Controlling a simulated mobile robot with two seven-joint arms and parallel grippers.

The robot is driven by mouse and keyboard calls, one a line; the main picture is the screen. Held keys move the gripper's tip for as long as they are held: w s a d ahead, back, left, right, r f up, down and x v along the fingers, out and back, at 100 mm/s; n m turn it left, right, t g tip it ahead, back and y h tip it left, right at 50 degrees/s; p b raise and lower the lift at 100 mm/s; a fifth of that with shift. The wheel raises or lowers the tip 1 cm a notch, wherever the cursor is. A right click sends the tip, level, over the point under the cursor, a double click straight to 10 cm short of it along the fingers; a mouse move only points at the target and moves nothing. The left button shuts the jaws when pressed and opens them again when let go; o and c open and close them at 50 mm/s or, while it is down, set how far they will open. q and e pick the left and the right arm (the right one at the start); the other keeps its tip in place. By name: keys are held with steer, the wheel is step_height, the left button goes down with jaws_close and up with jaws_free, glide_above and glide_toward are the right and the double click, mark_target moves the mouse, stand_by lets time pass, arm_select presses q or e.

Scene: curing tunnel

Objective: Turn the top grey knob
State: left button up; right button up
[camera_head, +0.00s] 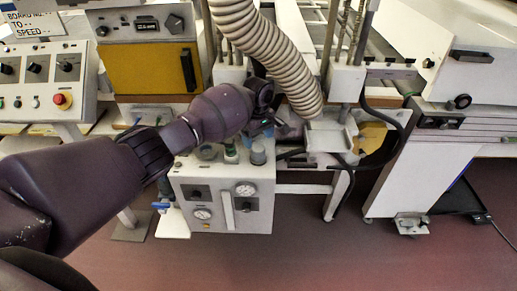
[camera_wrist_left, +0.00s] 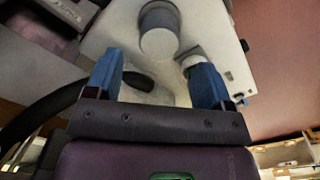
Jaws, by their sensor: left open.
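The grey knob (camera_head: 258,152) stands upright on the top of a white cabinet (camera_head: 262,215). In the left wrist view the knob (camera_wrist_left: 159,32) is a round grey cylinder beyond the fingertips. My left gripper (camera_head: 264,130) is over the cabinet top, just above and behind the knob in the head view. In the left wrist view its two blue fingers (camera_wrist_left: 157,82) are apart, with no object held between them. The knob looks clear of both fingers. My forearm hides part of the cabinet's back. My right gripper is not in view.
A green-collared fitting (camera_head: 231,150) stands left of the knob. A ribbed hose (camera_head: 265,50) hangs down behind my gripper. A control panel (camera_head: 40,80) with a red button is at left. Open floor (camera_head: 330,255) lies at front right.

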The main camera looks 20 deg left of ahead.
mark_target(258, 148)
arm_select(q)
step_height(258, 148, down, 5)
steer(key=shift+r+b, duration=0.15)
steer(key=shift+b, duration=0.35)
steer(key=shift+f, duration=0.3)
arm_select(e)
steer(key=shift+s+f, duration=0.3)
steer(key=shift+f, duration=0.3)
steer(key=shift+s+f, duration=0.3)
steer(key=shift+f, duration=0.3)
